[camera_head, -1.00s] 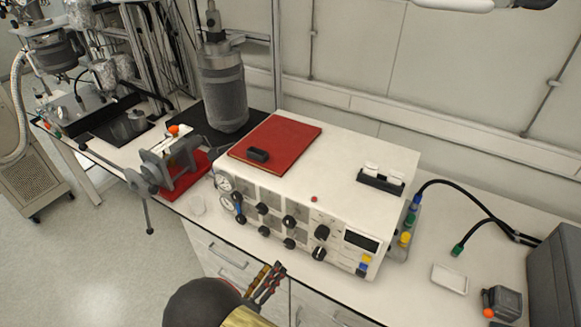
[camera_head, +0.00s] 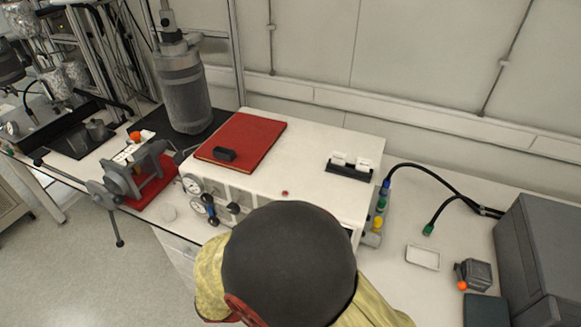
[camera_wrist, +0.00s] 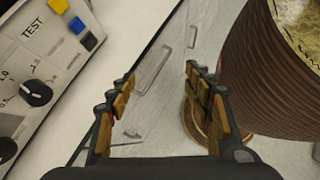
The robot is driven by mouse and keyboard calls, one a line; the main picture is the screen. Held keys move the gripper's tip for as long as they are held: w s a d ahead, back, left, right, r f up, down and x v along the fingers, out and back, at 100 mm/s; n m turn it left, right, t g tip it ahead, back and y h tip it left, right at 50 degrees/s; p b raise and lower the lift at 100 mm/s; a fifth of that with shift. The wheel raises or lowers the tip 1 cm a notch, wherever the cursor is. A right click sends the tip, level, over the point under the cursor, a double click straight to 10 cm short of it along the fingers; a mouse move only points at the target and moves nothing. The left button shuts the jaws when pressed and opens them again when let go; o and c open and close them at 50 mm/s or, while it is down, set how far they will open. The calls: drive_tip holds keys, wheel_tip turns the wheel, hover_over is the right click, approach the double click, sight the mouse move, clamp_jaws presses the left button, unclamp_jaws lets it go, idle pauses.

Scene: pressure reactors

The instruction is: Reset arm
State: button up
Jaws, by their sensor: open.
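My gripper (camera_wrist: 160,90) shows in the wrist view with its two fingers spread apart and nothing between them. Bench drawers with metal handles show behind the fingers. In the head view my arm, with its dark round joint, rises at the bottom centre and hides my gripper and much of the front of the white control box (camera_head: 300,160). In the wrist view the control box panel (camera_wrist: 40,60), with a black knob, the word TEST and blue and yellow buttons, lies left of the fingers, apart from them.
A red book (camera_head: 243,138) with a small black object (camera_head: 224,154) lies on the box. A grey vise (camera_head: 135,178) stands left, a reactor cylinder (camera_head: 183,90) behind it. A white dish (camera_head: 423,257) and a dark grey box (camera_head: 545,255) are at right. Bench drawers (camera_wrist: 185,45) are close.

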drive_tip(key=s+d+r+m+t+y+b, duration=0.1)
drive_tip(key=d+r+m+y, duration=0.3)
drive_tip(key=d+r+m, duration=0.3)
drive_tip(key=s+d+r+m+t+y+b, duration=0.2)
drive_tip(key=d+r+m+y, duration=0.3)
drive_tip(key=d+r+m, duration=0.3)
wheel_tip(320, 180, up, 9)
drive_tip(key=m, duration=0.4)
drive_tip(key=shift+d+r+m, duration=0.15)
drive_tip(key=shift+d+m, duration=0.05)
drive_tip(key=shift+m, duration=0.1)
drive_tip(key=shift+c, duration=0.9)
